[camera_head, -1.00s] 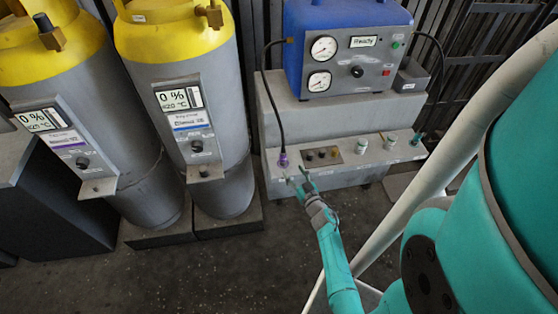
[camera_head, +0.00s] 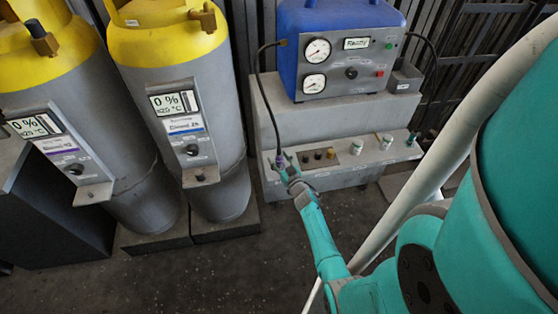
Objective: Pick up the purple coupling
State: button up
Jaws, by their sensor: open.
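The purple coupling (camera_head: 281,162) is on the end of the black hose, at the left of the grey step in front of the blue unit. My gripper (camera_head: 285,171) is open at the coupling, its fingers overlapping it from the front. The gripper hides the coupling's lower part. I cannot tell whether the fingers touch it.
The black hose (camera_head: 256,90) rises from the coupling to the blue unit (camera_head: 345,45) with gauges. On the step (camera_head: 340,178) sit a small plate with knobs (camera_head: 319,155), white-green fittings (camera_head: 357,146) and a teal one (camera_head: 411,139). Two yellow-topped cylinders (camera_head: 185,90) (camera_head: 75,130) stand left.

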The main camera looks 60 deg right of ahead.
aim_at(280, 149)
grip_shut()
jog(key=shift+r, duration=0.15)
jog(key=shift+r, duration=4.85)
jog(key=shift+s+d, duration=0.1)
